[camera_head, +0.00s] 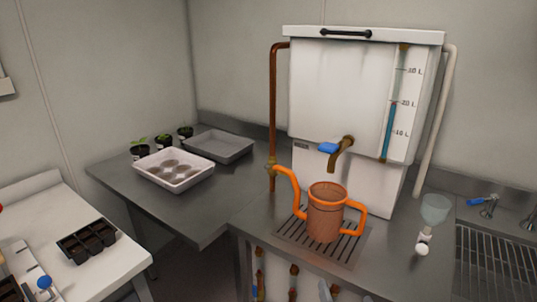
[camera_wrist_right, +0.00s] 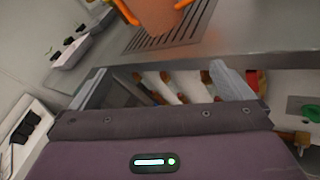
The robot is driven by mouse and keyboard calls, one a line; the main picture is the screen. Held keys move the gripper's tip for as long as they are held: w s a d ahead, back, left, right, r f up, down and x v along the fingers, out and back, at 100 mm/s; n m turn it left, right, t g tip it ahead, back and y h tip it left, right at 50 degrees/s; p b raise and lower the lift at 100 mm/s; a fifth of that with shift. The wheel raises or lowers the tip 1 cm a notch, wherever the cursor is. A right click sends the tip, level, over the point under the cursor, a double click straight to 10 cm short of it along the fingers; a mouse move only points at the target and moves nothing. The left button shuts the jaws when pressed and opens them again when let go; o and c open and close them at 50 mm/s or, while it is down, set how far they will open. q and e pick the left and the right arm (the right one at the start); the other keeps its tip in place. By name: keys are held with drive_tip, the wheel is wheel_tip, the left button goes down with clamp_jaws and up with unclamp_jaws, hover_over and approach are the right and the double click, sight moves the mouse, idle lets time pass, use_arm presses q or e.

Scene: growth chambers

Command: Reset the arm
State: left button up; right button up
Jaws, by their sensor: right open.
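My right gripper (camera_wrist_right: 162,80) shows in the wrist view with its two grey fingers wide apart and nothing between them. Pipes under the counter show beyond the gap, below the counter's front edge. An orange-brown watering can (camera_head: 324,222) stands upright on the slotted drain grate (camera_head: 291,236) in the head view, apart from my gripper. The lower part of the can (camera_wrist_right: 156,14) also shows at the top of the wrist view. My left gripper is not in either view.
A white water tank (camera_head: 340,95) with a tap (camera_head: 342,152) stands behind the can. A white tray (camera_head: 150,178), a grey tray (camera_head: 240,153) and seedling pots (camera_head: 164,142) are on the left counter. A black cell tray (camera_head: 85,242) is nearer.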

drive_tip(key=s+d+f+m+g, duration=0.1)
drive_tip(key=s+f+m+g, duration=0.3)
drive_tip(key=m, duration=0.6)
drive_tip(key=s+d+f+m+g, duration=0.1)
drive_tip(key=s+m+g, duration=0.3)
drive_tip(key=s+m, duration=0.4)
drive_tip(key=s+d+f+m+g, duration=0.1)
drive_tip(key=s+f+m+g, duration=0.25)
drive_tip(key=m, duration=0.75)
wheel_tip(320, 180, down, 29)
drive_tip(key=s+g, duration=0.2)
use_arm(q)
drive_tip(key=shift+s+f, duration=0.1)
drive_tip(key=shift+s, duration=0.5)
use_arm(e)
drive_tip(key=s+d+f+g, duration=0.1)
drive_tip(key=s+d+f, duration=0.2)
drive_tip(key=s+f, duration=1.5)
drive_tip(key=shift+s+f+n+h, duration=0.25)
drive_tip(key=shift+s+n+h, duration=0.05)
drive_tip(key=shift+s, duration=0.7)
